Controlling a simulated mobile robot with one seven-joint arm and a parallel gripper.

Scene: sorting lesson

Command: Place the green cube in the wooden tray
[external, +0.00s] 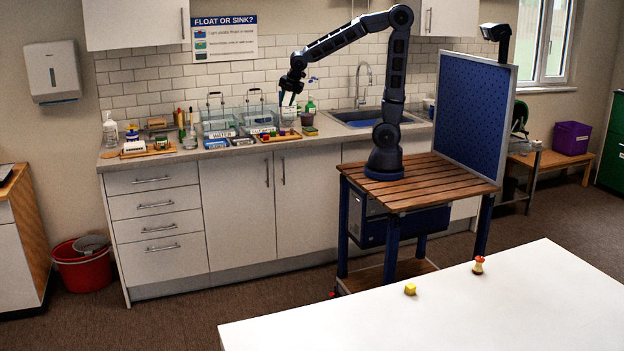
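Another wooden board or tray (147,154) with small items lies at the left end. I cannot make out a green cube for sure; a small flat green-and-yellow block (310,131) lies right of the nearer tray.
Clear tubs (217,126) with wire handles and blue labelled trays (216,143) crowd the counter. A blue pegboard (470,110) stands right of my arm. The white front table (450,320) is mostly clear.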

